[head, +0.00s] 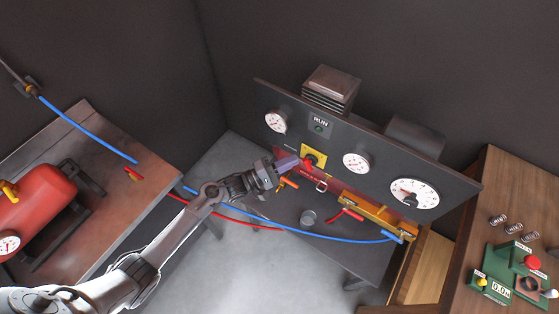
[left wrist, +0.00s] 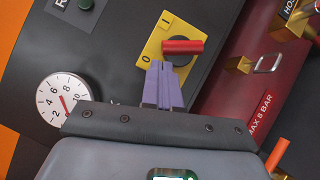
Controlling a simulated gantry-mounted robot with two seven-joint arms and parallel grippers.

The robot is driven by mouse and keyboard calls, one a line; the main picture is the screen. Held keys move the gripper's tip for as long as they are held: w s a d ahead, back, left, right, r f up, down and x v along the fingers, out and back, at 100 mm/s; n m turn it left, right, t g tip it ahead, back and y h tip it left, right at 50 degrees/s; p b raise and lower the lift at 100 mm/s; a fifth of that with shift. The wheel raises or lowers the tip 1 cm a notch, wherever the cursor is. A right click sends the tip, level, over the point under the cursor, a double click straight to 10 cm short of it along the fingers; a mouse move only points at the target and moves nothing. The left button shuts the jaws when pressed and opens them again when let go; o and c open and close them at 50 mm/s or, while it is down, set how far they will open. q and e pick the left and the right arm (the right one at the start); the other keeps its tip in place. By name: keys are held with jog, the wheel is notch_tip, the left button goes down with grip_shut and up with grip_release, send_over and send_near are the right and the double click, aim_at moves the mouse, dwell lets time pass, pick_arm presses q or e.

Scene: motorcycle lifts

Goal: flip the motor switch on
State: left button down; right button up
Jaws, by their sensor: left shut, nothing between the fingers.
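The motor switch is a yellow plate (head: 318,150) with a dark round knob and a red handle, on the black panel. In the left wrist view the yellow plate (left wrist: 152,42) is marked I at its upper part and 0 at its lower left. The red handle (left wrist: 184,46) lies nearly level across the knob. My left gripper (head: 291,163) is shut and empty at the switch's lower left. In the left wrist view its purple fingertips (left wrist: 163,66) are just below the handle and overlap the knob's lower edge; whether they touch is unclear. My right gripper is not in view.
Gauges (head: 356,162) and a RUN lamp (head: 319,127) sit on the black panel (head: 380,165). Below it are a red manifold, brass fittings (head: 378,213) and a blue hose (head: 320,236). A red tank (head: 40,195) stands left; a green device (head: 512,272) stands right.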

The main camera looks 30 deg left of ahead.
pick_arm(q)
jog(key=shift+w+d+r, duration=0.1)
jog(key=shift+d+r, duration=0.05)
jog(key=shift+d, duration=0.15)
jog(key=shift+r, duration=0.1)
jog(key=shift+r+m+p, duration=0.1)
jog(key=shift+m+p, duration=0.2)
jog(key=shift+p, duration=0.15)
jog(key=shift+r+g+p, duration=0.1)
jog(key=shift+g+p, duration=0.2)
